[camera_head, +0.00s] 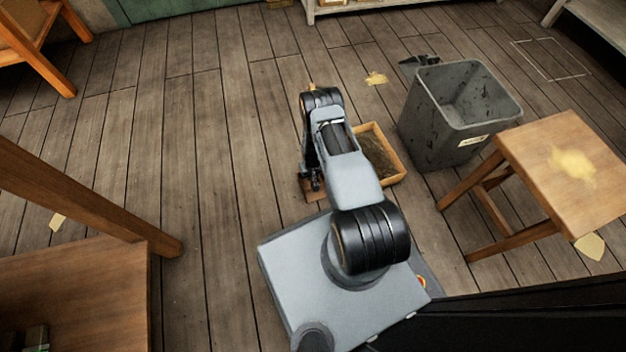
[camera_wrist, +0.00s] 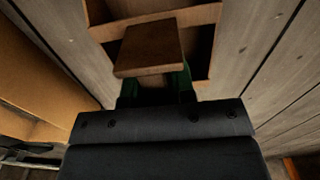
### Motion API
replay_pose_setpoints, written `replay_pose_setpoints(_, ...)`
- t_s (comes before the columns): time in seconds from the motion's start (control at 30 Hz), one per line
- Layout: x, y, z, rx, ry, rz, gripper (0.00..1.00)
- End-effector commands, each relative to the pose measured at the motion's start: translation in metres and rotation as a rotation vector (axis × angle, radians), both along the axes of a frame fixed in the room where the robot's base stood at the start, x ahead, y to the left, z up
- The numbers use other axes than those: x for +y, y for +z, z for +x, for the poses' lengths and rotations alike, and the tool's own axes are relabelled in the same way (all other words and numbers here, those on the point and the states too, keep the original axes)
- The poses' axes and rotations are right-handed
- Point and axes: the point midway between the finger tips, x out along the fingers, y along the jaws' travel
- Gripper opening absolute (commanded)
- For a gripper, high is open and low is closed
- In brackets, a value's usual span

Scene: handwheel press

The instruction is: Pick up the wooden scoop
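My gripper (camera_wrist: 157,86) shows in the wrist view with its dark green fingers apart. A brown wooden block-like piece (camera_wrist: 150,46), perhaps part of the wooden scoop, lies across the fingers and hides their tips. I cannot tell whether the fingers touch it. Beyond it is a brown wooden frame (camera_wrist: 205,15) with dark openings. In the head view my gripper (camera_head: 313,183) points down close to the floor, left of a shallow wooden tray (camera_head: 397,160). A brown wooden piece (camera_head: 316,195) shows under it. My arm hides much of this spot.
The tray holds dark brown material. A grey bin (camera_head: 425,130) and a wooden stool (camera_head: 570,200) with yellowish powder stand to the right. A wooden table (camera_head: 75,300) is at lower left, a chair (camera_head: 45,40) at upper left.

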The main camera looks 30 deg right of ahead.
Motion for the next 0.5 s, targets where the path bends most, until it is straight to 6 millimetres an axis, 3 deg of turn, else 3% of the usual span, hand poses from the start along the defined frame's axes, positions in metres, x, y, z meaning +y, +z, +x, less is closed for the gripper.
replay_pose_setpoints(0.23,0.0000,0.0001,0.0000,0.000,0.000,0.000,0.00)
replay_pose_setpoints(0.5,-0.0001,0.0005,0.0003,0.000,0.000,0.000,0.00)
